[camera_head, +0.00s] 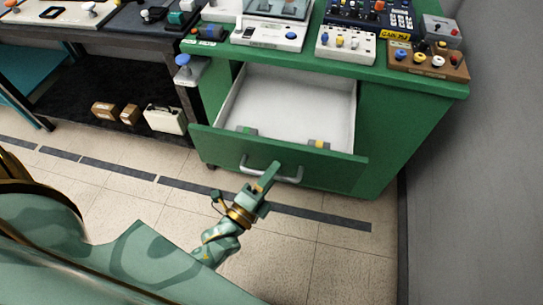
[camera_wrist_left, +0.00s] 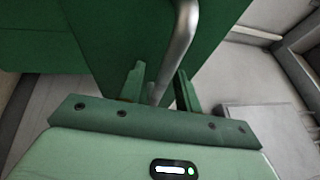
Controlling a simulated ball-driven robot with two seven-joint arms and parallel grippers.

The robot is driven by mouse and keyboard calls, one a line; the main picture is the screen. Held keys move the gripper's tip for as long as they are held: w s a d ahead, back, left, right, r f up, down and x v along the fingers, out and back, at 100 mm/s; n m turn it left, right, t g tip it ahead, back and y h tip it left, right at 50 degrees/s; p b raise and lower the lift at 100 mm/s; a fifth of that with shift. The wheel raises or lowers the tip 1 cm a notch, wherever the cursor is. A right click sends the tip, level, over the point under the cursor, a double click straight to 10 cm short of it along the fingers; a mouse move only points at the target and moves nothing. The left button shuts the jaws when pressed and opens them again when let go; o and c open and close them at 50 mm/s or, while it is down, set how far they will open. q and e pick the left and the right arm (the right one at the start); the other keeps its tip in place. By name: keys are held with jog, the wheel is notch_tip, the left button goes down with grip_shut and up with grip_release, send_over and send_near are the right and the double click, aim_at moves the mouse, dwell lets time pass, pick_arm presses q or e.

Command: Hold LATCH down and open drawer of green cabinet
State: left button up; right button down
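The green cabinet (camera_head: 415,105) stands at the upper right in the head view. Its drawer (camera_head: 225,145) is pulled out, showing a white interior with a small green item and a yellow-and-grey item inside the front. A silver bar handle (camera_head: 288,179) is on the drawer front. My left gripper (camera_head: 267,176) is at this handle. In the left wrist view, the handle bar (camera_wrist_left: 180,40) passes between my fingers (camera_wrist_left: 160,88), which stand apart with a gap visible beside the bar. I cannot make out a part marked LATCH. My right gripper is out of view.
Several instruments with knobs, including a brown box (camera_head: 428,62), stand on the cabinet top. A dark shelf (camera_head: 75,110) with small boxes is at left. A grey wall closes the right; tiled floor is clear in front.

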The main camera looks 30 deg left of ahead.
pick_arm(q)
jog(key=p+v, duration=0.1)
jog(key=v, duration=1.5)
jog(key=shift+s, duration=0.15)
